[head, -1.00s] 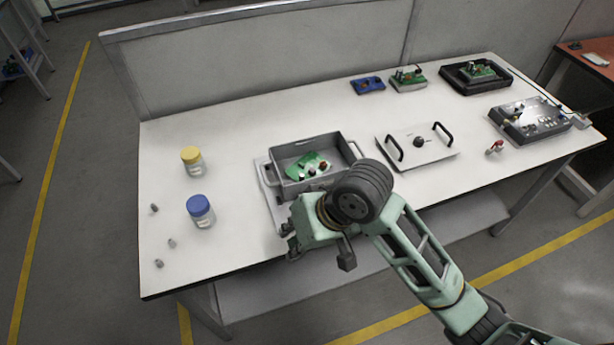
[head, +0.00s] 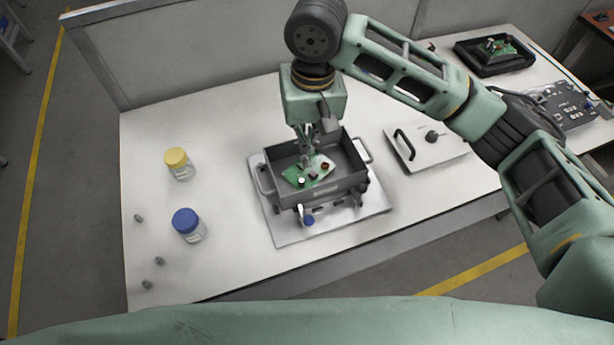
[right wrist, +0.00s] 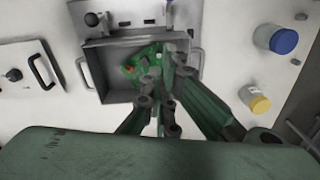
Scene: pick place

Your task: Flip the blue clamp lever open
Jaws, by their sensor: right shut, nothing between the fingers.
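A small clamp with a blue tip (head: 309,220) sits at the front of the grey box (head: 345,187) in the head view. I cannot tell the lever's angle at this size. The box stands on a light base plate (head: 290,237) and holds a green circuit board (head: 296,180). My right gripper (head: 308,158) is shut and empty, pointing down over the inside of the box, behind and above the blue tip. In the right wrist view the right gripper (right wrist: 163,72) covers part of the box and board. My left gripper is not in view.
A yellow-capped jar (head: 177,163) and a blue-capped jar (head: 187,225) stand left, with several small grey parts near the table's left edge. A black tray (head: 470,58) is at the back right.

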